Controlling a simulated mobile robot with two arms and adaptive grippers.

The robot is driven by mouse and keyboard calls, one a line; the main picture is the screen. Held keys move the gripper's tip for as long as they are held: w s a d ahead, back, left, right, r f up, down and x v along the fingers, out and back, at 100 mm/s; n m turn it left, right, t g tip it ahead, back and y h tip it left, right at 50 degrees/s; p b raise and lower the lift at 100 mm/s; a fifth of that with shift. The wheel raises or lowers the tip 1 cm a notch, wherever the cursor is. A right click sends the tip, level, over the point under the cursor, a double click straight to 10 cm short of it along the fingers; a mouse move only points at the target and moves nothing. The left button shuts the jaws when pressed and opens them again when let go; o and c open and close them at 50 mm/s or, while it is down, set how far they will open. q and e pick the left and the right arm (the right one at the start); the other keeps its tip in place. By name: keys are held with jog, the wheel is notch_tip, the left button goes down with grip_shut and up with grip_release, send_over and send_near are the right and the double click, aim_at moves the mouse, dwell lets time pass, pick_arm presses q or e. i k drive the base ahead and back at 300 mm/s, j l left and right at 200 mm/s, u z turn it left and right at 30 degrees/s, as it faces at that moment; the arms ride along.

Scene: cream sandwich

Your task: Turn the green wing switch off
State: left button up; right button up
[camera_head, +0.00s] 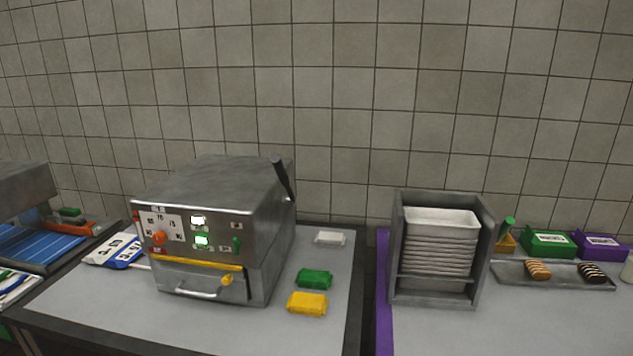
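A grey metal machine (215,180) stands on the left counter, its control panel facing me. The green wing switch (237,244) sits at the right side of that panel and looks roughly upright. Left of it are a lit white-green indicator (198,221) and a lit green indicator (202,240). An orange-red knob (158,237) is at the panel's left. A yellow wing switch (227,280) is lower, near the metal handle (196,294). Neither of my grippers shows in the head view.
A green packet (314,279), a yellow packet (307,303) and a white packet (330,237) lie right of the machine. A dark lever (282,178) rises at its right side. A rack of stacked trays (438,262) stands farther right. The counter's front (130,318) is clear.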

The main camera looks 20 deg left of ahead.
aim_at(237, 243)
jog(key=u, duration=1.3)
